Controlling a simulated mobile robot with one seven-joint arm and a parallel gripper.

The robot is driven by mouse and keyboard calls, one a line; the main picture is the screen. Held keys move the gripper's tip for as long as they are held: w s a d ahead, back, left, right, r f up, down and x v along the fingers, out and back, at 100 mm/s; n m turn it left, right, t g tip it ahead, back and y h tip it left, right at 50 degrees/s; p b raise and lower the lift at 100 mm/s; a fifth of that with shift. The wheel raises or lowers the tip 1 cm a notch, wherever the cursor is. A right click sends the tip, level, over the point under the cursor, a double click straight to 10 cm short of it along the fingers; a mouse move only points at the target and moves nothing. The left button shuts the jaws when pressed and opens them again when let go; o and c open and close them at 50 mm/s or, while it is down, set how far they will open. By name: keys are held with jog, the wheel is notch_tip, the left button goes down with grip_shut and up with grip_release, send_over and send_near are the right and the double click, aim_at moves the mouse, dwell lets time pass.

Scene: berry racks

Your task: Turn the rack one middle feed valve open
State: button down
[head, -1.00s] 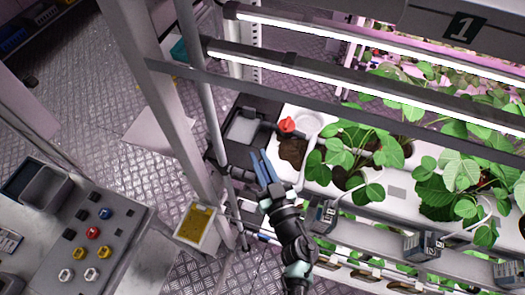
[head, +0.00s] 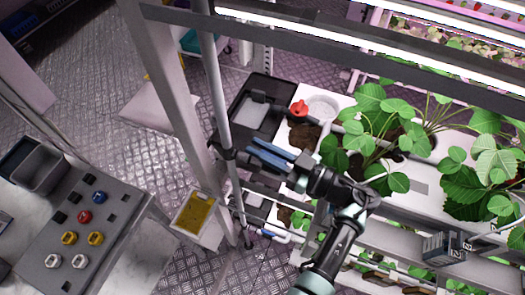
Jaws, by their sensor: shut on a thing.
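A grey upright pipe (head: 222,100) runs down the left end of rack one, with a dark branch fitting (head: 226,153) at about mid-height. My gripper (head: 252,147) reaches in from the lower right, its two blue fingers beside this fitting. The fingers are close together, shut on the middle feed valve at the branch. The valve is mostly hidden by the fingers, and its handle angle cannot be told.
Strawberry plants (head: 370,140) fill the right. A yellow panel (head: 194,213) hangs left of the pipe.

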jog(key=shift+g, duration=0.3)
jog(key=c, duration=0.8)
grip_release()
jog(key=shift+c, duration=0.2)
jog(key=shift+r, duration=0.1)
